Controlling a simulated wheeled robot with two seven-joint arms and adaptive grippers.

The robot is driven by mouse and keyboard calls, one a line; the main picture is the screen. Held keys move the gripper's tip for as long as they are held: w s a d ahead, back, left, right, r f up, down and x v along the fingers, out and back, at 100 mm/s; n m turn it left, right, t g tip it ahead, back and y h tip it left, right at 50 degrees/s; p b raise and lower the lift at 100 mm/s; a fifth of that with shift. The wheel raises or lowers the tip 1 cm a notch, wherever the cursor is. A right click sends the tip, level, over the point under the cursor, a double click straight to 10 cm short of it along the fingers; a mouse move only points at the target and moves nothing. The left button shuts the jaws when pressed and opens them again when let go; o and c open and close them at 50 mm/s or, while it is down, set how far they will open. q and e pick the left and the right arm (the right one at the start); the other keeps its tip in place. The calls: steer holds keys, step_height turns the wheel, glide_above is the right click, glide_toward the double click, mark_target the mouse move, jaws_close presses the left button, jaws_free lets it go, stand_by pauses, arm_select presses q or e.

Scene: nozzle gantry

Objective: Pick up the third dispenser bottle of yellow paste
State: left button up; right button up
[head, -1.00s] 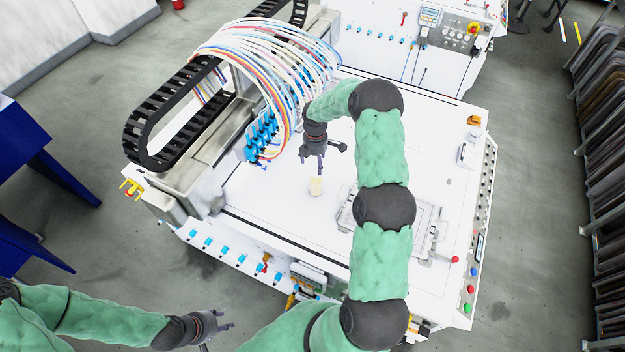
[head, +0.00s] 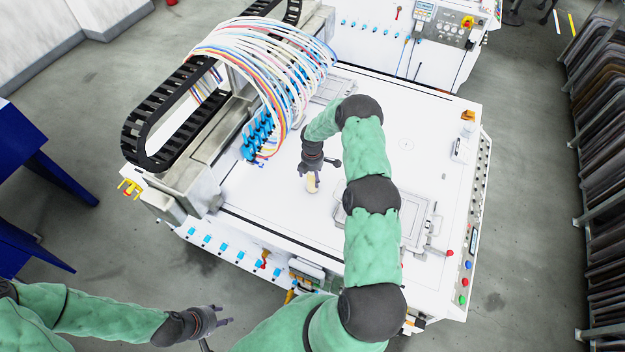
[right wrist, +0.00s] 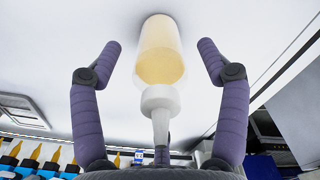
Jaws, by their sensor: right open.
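The dispenser bottle (head: 312,184) of yellow paste stands on the white machine table in the head view, partly covered by my right gripper. In the right wrist view the bottle (right wrist: 160,58) has a clear body with pale yellow paste, a white collar and a tapered nozzle pointing toward the camera. My right gripper (head: 313,178) is directly over it. In the right wrist view its fingers (right wrist: 160,62) are open, one on each side of the bottle, with visible gaps. My left gripper (head: 226,315) is at the lower left, away from the table, with its fingers apart.
The white machine table (head: 270,205) is mostly clear around the bottle. The gantry with blue nozzles (head: 258,135) and a bundle of hoses (head: 285,65) stands just left of my right gripper. A flat metal fixture (head: 415,215) lies to the right, behind my right arm.

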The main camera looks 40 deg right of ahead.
steer(key=c, duration=1.4)
steer(key=shift+r, duration=0.1)
steer(key=shift+c, duration=0.2)
steer(key=shift+r+b, duration=0.3)
steer(key=shift+r, duration=0.15)
step_height(320, 180, up, 2)
steer(key=shift+d+b, duration=0.1)
steer(key=shift+b, duration=0.35)
steer(key=s+a+r+b, duration=0.2)
steer(key=s+a+r, duration=0.2)
steer(key=s+r, duration=0.6)
steer(key=s, duration=0.3)
steer(key=shift+s+a, duration=0.2)
